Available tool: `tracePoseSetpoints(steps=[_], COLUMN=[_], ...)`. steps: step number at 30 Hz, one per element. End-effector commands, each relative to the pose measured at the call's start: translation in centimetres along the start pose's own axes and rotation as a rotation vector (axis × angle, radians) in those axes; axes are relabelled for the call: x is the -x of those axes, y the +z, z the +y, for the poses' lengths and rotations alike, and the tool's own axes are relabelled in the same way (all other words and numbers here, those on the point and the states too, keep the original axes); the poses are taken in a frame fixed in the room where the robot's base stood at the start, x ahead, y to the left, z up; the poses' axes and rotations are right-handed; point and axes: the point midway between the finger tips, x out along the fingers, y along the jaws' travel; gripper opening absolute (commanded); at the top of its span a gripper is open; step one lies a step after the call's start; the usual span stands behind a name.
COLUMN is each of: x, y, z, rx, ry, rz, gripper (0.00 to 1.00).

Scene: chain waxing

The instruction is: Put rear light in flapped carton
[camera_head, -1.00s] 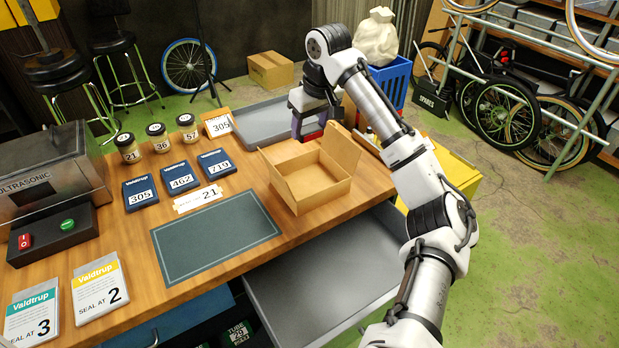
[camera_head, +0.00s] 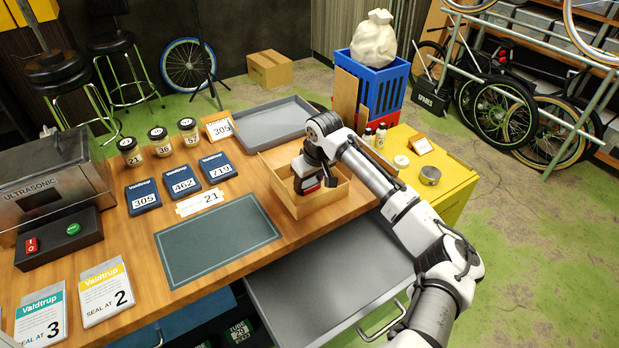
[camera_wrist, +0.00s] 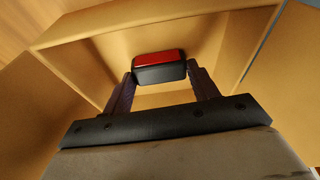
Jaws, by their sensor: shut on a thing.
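The flapped carton (camera_head: 281,186) stands open on the wooden bench, right of the dark mat; the wrist view shows its cardboard walls and flaps (camera_wrist: 95,58) around my gripper. My gripper (camera_head: 308,186) is inside the carton's opening, pointing down. It is shut on the rear light (camera_wrist: 159,66), a small black block with a red lens, held between the two fingertips. In the head view only a little of the light's red shows beside the gripper. Whether the light touches the carton floor cannot be told.
A grey tray (camera_head: 270,124) lies behind the carton. A dark mat (camera_head: 217,240) and several blue numbered boxes (camera_head: 181,180) lie to the left. An open grey drawer (camera_head: 330,285) juts out in front. A yellow cabinet (camera_head: 450,185) with small items stands to the right.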

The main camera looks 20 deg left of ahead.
Motion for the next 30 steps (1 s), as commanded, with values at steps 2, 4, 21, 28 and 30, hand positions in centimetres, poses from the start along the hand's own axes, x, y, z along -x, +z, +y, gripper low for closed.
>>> tracePoseSetpoints(steps=[2,4,21,28,30], x=[0.0,0.0,-0.1,1.8,3.2], y=[0.0,0.0,0.0,0.0,-0.1], z=[0.0,0.0,0.0,0.0,0.0], rx=[0.000,0.000,0.000,-0.001,0.000], ry=[0.000,0.000,0.000,-0.001,0.000], rz=[0.000,0.000,0.000,0.004,0.005], gripper=[0.37,0.37,0.81,0.81,0.81])
